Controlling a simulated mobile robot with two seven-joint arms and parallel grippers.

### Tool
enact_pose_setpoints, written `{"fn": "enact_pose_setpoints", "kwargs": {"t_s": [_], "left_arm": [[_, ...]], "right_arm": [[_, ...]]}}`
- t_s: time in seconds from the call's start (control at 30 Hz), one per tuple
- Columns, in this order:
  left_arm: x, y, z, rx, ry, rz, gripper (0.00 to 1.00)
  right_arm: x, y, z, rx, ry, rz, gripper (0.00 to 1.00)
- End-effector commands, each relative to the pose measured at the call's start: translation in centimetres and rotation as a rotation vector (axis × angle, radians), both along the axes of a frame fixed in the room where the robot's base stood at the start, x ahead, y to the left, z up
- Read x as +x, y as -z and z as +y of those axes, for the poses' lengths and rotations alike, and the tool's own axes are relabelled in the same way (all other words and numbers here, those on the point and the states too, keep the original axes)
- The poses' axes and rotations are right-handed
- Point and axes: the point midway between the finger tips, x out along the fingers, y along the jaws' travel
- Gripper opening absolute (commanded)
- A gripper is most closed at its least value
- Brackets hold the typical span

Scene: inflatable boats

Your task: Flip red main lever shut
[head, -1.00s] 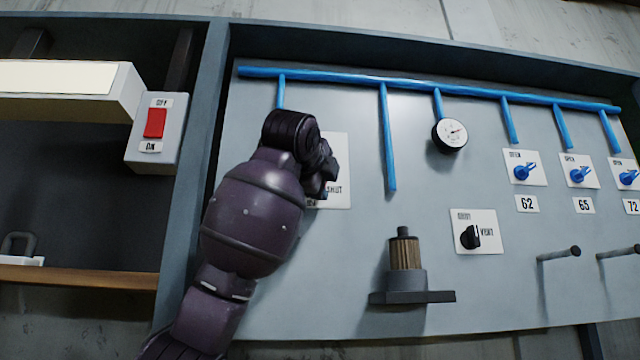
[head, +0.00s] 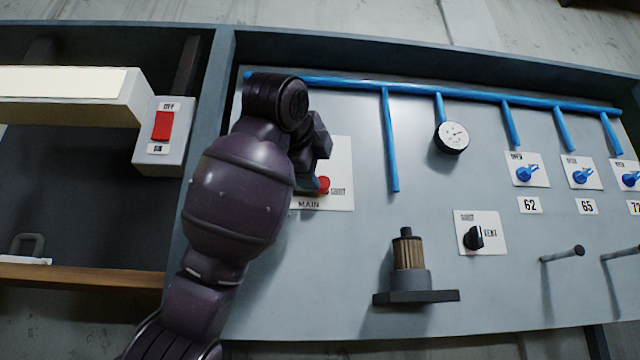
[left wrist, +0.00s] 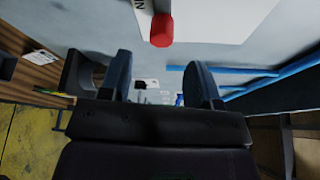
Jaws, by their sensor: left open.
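The red main lever (head: 323,184) shows only as a red knob on a white plate (head: 339,165) marked MAIN and SHUT. The knob is just left of the SHUT label; the rest of the lever is hidden behind my left gripper (head: 308,165). The gripper is in front of the plate, with its fingers close to the knob. In the left wrist view the red knob (left wrist: 161,30) is at the top, beyond and above the two spread fingers of my left gripper (left wrist: 161,88). Nothing is between them. Whether gripper and lever touch is unclear. My right gripper is not in view.
Blue pipes (head: 389,140) and a gauge (head: 452,137) are to the right. A filter (head: 408,255) on a dark bracket, a black vent knob (head: 474,237) and blue valves (head: 527,173) are on the same panel. A red switch (head: 163,126) is at left.

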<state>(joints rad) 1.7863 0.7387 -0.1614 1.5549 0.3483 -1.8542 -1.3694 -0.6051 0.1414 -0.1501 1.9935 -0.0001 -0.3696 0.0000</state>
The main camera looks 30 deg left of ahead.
Motion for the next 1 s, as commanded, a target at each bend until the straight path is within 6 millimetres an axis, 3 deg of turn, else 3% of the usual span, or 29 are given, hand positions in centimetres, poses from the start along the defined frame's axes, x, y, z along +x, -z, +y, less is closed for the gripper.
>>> {"fn": "enact_pose_setpoints", "kwargs": {"t_s": [0.1, 0.3, 1.0], "left_arm": [[-1.7, -0.1, -0.3, 0.002, 0.000, -0.001, 0.57], [-3.0, -0.2, -0.5, 0.002, 0.000, 0.000, 0.57], [-3.1, -0.3, -0.5, 0.001, 0.000, 0.000, 0.57]], "right_arm": [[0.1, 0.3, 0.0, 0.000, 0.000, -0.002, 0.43], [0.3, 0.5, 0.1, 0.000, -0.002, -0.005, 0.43], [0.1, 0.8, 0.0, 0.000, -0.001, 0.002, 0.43]]}}
